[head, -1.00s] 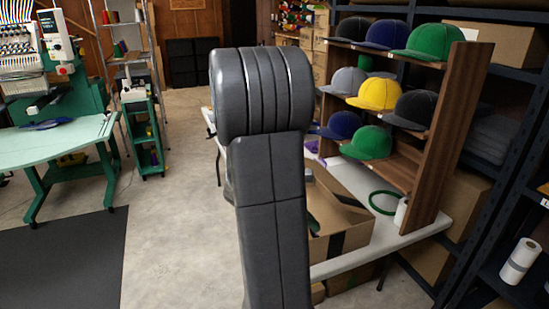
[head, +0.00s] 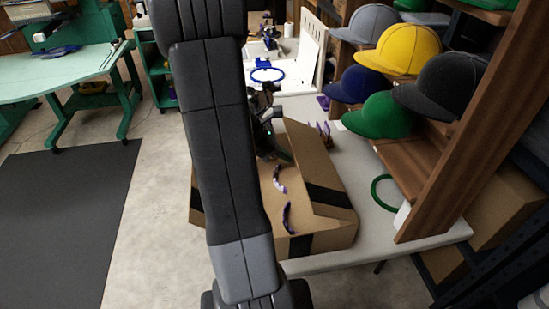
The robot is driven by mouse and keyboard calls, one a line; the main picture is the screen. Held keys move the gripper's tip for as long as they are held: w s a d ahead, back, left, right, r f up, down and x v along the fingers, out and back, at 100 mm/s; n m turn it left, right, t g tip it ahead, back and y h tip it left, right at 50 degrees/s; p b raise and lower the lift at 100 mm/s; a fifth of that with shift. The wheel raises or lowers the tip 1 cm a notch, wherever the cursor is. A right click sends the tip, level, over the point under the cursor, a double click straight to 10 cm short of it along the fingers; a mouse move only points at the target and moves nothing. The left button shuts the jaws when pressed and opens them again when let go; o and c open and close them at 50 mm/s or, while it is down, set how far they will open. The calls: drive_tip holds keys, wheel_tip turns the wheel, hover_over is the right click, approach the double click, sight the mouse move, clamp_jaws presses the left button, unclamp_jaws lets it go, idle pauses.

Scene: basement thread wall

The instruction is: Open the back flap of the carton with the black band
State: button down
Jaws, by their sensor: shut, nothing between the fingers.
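The brown carton (head: 335,236) stands on the pale table. A black band shows on its front and on its right flap (head: 312,165), which stands up and leans outward. Part of a left flap with a black band shows left of my arm. Purple-and-white curved pieces (head: 279,180) show in the carton's opening. My gripper (head: 284,156) is dark and small, at the carton's far end by the far end of the right flap. It is shut with nothing in it. My arm hides the carton's left side, and the back flap cannot be made out clearly.
A wooden rack of caps (head: 455,130) stands right of the carton. A green ring (head: 384,193) lies between them on the table (head: 360,165). A white pegboard (head: 312,52) and a blue hoop (head: 267,74) are farther back. Open floor lies to the left.

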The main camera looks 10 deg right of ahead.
drive_tip(key=shift+d+r, duration=0.25)
drive_tip(key=shift+r, duration=0.15)
